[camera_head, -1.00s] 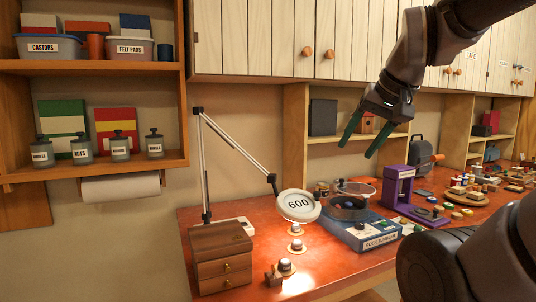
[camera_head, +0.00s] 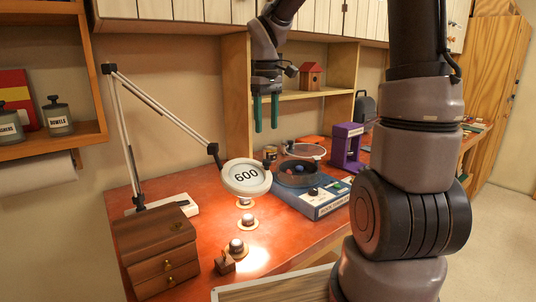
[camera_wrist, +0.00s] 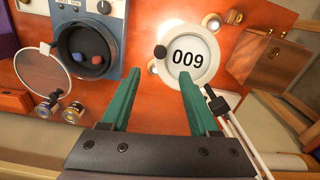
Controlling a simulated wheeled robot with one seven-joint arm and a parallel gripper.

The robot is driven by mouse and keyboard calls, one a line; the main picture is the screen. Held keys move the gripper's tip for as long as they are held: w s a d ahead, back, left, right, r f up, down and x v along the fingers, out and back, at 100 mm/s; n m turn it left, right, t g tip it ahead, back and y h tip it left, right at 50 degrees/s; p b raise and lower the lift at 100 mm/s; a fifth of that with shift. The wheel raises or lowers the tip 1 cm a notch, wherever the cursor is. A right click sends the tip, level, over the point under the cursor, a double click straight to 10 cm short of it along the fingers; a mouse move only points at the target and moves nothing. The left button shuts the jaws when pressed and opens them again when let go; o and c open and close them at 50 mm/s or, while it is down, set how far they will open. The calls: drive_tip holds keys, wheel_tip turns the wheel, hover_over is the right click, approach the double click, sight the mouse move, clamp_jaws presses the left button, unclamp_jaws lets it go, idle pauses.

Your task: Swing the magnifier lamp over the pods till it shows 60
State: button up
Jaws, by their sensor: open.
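The magnifier lamp has a round white head (camera_head: 246,176) on a thin jointed arm (camera_head: 163,111) and reads 600. In the wrist view its head (camera_wrist: 187,57) appears upside down, with a dark knob (camera_wrist: 160,52) on its rim. The pods are small capped pieces on round discs. Two stand in front of the lamp head, the middle pod (camera_head: 248,221) and the front pod (camera_head: 236,246); another is partly hidden just below the head. My gripper (camera_head: 266,128), with green fingers, is open and empty above and behind the lamp head. Its fingers (camera_wrist: 158,76) also show in the wrist view.
A wooden drawer box (camera_head: 157,250) stands left of the pods. A blue rock tumbler (camera_head: 313,200) and a purple stand (camera_head: 346,148) are right of the lamp. A small brown block (camera_head: 225,263) lies by the front pod. My arm covers the bench's right part.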

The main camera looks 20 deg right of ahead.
sight(267, 160)
wheel_tip(267, 160, down, 10)
drive_tip(key=shift+f, duration=0.25)
idle(0.3)
clamp_jaws()
idle(1.3)
